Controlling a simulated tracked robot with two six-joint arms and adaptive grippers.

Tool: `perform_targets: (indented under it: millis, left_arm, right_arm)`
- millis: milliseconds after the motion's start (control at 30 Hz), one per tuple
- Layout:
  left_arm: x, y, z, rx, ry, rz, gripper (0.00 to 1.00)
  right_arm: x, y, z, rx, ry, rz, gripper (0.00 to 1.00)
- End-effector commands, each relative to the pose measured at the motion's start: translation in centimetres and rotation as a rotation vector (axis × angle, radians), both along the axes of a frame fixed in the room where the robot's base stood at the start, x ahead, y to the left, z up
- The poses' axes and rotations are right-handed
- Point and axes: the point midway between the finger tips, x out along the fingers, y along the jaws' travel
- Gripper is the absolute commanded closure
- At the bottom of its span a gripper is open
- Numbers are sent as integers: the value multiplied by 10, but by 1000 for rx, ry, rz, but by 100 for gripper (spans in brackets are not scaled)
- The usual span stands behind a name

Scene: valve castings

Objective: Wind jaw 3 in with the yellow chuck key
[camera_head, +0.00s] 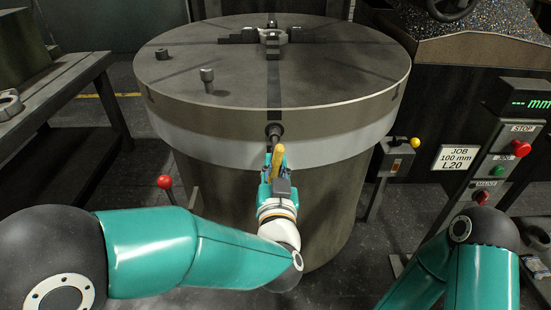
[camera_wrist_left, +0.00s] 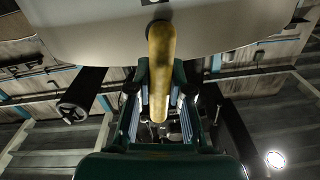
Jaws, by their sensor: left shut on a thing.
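The large round chuck table (camera_head: 330,75) fills the middle of the head view, with dark jaws around a ring-shaped casting (camera_head: 270,37) at its centre. The yellow chuck key (camera_head: 277,160) is at the front rim, its dark shaft at the socket in the rim; I cannot tell how deep it sits. My left gripper (camera_head: 275,172) is shut on the key below the rim. In the left wrist view the key's yellow bar (camera_wrist_left: 161,70) stands upright between the fingers of the left gripper (camera_wrist_left: 160,95). My right gripper is not in view; only its arm shows at lower right.
A control post (camera_head: 500,150) with a STOP button stands at right, beside a JOB 100 mm L20 sign (camera_head: 457,159). A yellow-knobbed lever (camera_head: 414,143) and a red-knobbed lever (camera_head: 165,182) flank the chuck. A bench (camera_head: 60,85) is at left. Small metal parts (camera_head: 207,79) stand on the table top.

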Motion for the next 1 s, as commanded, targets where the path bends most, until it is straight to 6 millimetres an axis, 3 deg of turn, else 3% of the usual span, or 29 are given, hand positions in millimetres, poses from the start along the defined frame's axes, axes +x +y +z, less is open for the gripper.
perform_targets:
  millis: [100,533,1000]
  left_arm:
    - [1,1,5,65,-6,2,100]
    - [1,0,3,76,-7,3,100]
    - [0,0,1,-1,-9,0,100]
  right_arm:
    - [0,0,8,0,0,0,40]
    - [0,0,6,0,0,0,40]
    - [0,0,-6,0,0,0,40]
